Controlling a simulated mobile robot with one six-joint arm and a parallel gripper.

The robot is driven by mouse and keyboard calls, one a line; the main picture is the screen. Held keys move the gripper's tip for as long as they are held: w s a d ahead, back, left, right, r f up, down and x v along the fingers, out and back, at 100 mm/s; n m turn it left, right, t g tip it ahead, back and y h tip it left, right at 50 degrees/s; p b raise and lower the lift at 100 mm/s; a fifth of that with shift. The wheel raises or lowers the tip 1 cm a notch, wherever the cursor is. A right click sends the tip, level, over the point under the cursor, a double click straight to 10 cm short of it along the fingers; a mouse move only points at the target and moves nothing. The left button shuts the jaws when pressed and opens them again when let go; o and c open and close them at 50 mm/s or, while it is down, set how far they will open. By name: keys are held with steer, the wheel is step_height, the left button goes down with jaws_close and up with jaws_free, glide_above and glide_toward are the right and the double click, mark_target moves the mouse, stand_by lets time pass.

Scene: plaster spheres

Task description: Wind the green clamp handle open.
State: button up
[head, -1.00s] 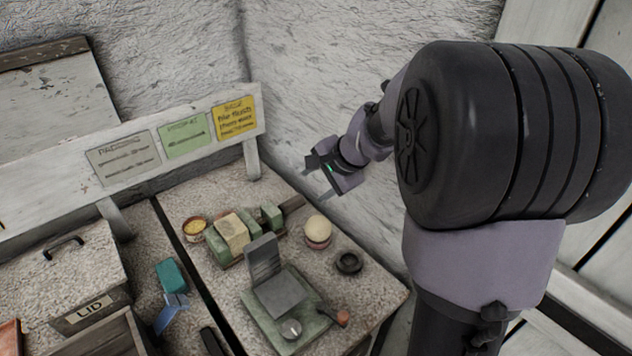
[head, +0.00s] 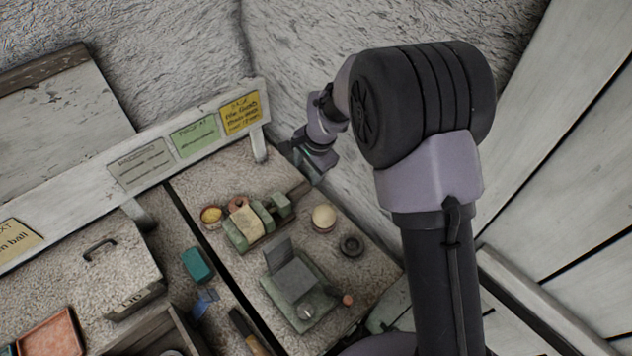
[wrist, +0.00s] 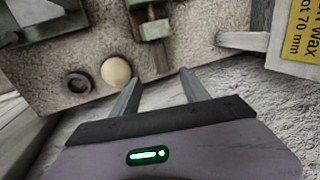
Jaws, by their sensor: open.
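The green clamp (head: 281,205) stands on the speckled bench, with a cream block (head: 245,222) between its green jaws. A brown bar (head: 301,188) extends from the clamp's far right end toward the wall; I cannot tell whether it is the handle. In the wrist view the green clamp (wrist: 153,29) is at top centre, with a short post pointing toward my fingers. My gripper (head: 304,170) is open and empty beyond that end of the clamp, near the wall. In the wrist view my gripper (wrist: 157,80) has both fingers apart, with bench and floor between them.
A cream ball (head: 324,213) and a dark ring (head: 351,246) sit right of the clamp. A green-based press (head: 293,280) with an orange-knobbed lever stands in front.

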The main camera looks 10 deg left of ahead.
mark_target(300, 191)
steer(key=b+x, duration=0.2)
steer(key=x, duration=1.2)
steer(key=shift+w+a+f, duration=0.1)
steer(key=shift+w+f, duration=0.05)
steer(key=shift+f, duration=0.15)
steer(key=shift+c, duration=0.2)
jaws_close()
steer(key=f+b, duration=0.1)
steer(key=b, duration=0.4)
steer(key=shift+f+y+b, duration=0.1)
steer(key=shift+y+b, duration=0.2)
steer(key=shift+b, duration=0.05)
steer(key=t+y+b, duration=0.1)
steer(key=b, duration=0.9)
steer(key=shift+t, duration=0.4)
steer(key=shift+d+r+y+b, duration=0.2)
steer(key=shift+r+y+b, duration=0.1)
steer(key=shift+r+b, duration=0.2)
